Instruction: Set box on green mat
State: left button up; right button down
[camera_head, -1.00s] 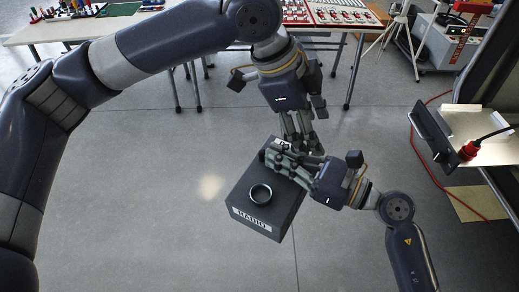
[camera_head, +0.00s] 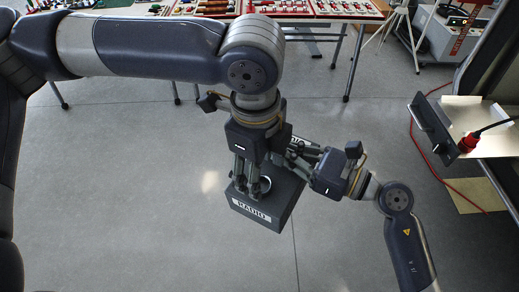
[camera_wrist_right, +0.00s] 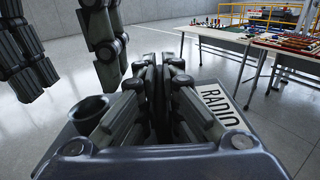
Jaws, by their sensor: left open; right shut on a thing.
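The dark box (camera_head: 285,205) has a white RADIO label and hangs above the floor at the middle of the head view. My right gripper (camera_head: 292,152) is shut on it from the right, near its far end. A black ring (camera_head: 265,184) sits on its top. The right wrist view shows the label (camera_wrist_right: 222,114) and the ring (camera_wrist_right: 88,108) beside my shut right fingers (camera_wrist_right: 165,68). My left gripper (camera_head: 243,186) is open, pointing down over the box's left part; whether it touches cannot be told.
Tables (camera_head: 330,38) with red trays and small parts stand at the back. A metal tray (camera_head: 470,118) with a red plug and a red cable are at the right. A white tripod (camera_head: 398,22) stands at the back right. The grey floor left of the box is clear.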

aim_at(263, 186)
pick_arm(q)
jog(key=shift+w+d+f, duration=0.1)
jog(key=shift+w+f, duration=0.05)
jog(key=shift+f, duration=2.05)
pick_arm(e)
jog(key=shift+r, duration=0.2)
pick_arm(q)
grip_shut()
jog(key=shift+w+d+r, duration=0.1)
jog(key=shift+r, duration=0.05)
pick_arm(e)
jog(key=c, duration=2.2)
grip_release()
jog(key=shift+c, duration=0.2)
jog(key=o, duration=0.4)
